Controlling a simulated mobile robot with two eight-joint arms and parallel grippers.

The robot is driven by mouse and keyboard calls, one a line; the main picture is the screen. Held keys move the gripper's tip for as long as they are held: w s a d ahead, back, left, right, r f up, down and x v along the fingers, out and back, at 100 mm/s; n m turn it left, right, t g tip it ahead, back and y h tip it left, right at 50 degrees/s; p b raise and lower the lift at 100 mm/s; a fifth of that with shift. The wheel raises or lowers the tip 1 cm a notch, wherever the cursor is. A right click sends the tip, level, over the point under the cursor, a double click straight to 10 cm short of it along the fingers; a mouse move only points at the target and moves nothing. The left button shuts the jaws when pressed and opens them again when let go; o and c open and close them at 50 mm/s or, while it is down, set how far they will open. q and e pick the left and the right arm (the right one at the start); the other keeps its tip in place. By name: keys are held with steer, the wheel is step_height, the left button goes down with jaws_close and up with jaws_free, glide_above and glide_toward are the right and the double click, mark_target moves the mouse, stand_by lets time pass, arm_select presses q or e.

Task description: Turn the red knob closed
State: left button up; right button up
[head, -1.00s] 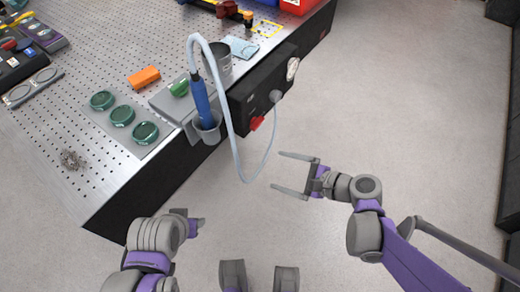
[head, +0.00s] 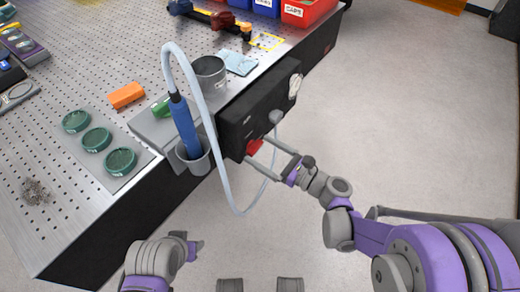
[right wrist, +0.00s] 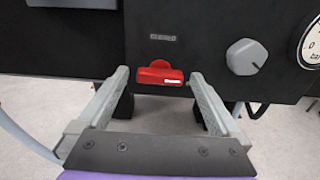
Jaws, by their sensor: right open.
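The red knob (right wrist: 160,75) is on the front of a black panel (right wrist: 205,25) fixed to the table's side. It has a white mark at its right end, and a small label (right wrist: 163,38) above it appears to read "CLOSED". In the head view the knob (head: 254,147) is partly covered by my right gripper. My right gripper (head: 259,155) is open, with one finger on either side of the knob; in the right wrist view the fingers (right wrist: 157,80) stand apart from it, with gaps both sides. My left gripper (head: 194,246) is low in the head view, its jaws unclear.
A grey knob (right wrist: 246,57) and a gauge (right wrist: 312,45) are right of the red knob. A pale hose (head: 212,125) loops from a blue tool (head: 184,125) in a cup (head: 195,164) near the panel. Floor right of the table is clear.

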steer(key=shift+w+a, duration=0.35)
steer(key=shift+a, duration=0.15)
steer(key=c, duration=1.3)
